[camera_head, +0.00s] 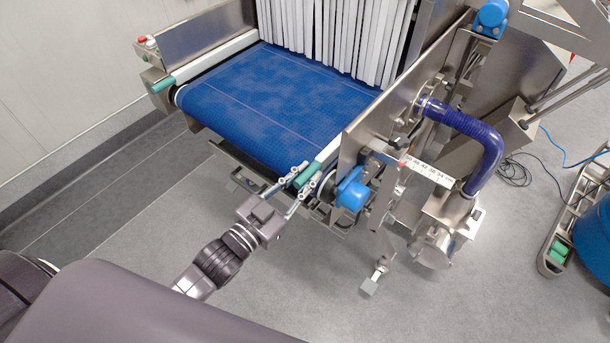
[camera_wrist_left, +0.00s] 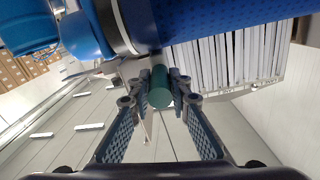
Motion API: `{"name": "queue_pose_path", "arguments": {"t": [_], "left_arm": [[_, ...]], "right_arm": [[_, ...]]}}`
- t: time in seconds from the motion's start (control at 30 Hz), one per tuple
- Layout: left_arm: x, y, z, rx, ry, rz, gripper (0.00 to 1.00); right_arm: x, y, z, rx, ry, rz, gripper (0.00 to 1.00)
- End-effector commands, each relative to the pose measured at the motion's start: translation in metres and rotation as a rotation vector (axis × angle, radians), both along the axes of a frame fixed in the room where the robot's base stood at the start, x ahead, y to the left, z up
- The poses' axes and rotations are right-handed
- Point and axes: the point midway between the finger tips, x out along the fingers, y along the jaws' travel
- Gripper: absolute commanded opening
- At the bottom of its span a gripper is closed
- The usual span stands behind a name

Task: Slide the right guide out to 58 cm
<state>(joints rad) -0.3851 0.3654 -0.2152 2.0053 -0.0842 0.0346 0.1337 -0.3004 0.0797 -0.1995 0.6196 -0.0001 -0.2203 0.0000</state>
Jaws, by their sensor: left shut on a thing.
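The right guide (camera_head: 331,149) is a pale rail along the right side of the blue belt, with a green round end (camera_head: 305,176) at the near edge. My left gripper (camera_head: 297,181) has its fingers on either side of this green end and is shut on it. In the left wrist view the green end (camera_wrist_left: 160,88) sits between the two fingertips. A white scale (camera_head: 432,173) with printed numbers and a red mark near its left end is at the machine's right side. My right gripper is not in view.
The blue conveyor belt (camera_head: 265,100) is empty and runs under white strip curtains (camera_head: 330,40). The left guide (camera_head: 215,60) has its own green end.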

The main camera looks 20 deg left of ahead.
Motion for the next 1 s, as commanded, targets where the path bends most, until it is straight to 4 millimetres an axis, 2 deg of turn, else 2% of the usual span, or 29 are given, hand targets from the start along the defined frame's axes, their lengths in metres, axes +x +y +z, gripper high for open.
{"name": "queue_pose_path", "arguments": {"t": [0.3, 0.63, 0.67, 0.8, 1.0], "left_arm": [[-0.014, -0.038, -0.001, -0.004, 0.004, 0.001, 0.0], [-0.016, -0.043, -0.002, -0.001, 0.004, -0.002, 0.0], [-0.016, -0.043, -0.002, -0.002, 0.005, -0.003, 0.21], [-0.016, -0.043, -0.002, -0.001, 0.004, -0.002, 0.35], [-0.015, -0.042, -0.001, -0.001, 0.001, -0.001, 0.35]], "right_arm": [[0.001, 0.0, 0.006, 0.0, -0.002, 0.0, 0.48], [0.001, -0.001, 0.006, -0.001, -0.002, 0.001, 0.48], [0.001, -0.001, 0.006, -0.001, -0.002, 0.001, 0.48], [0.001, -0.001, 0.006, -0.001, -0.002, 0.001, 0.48], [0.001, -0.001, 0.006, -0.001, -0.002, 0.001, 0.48]]}}
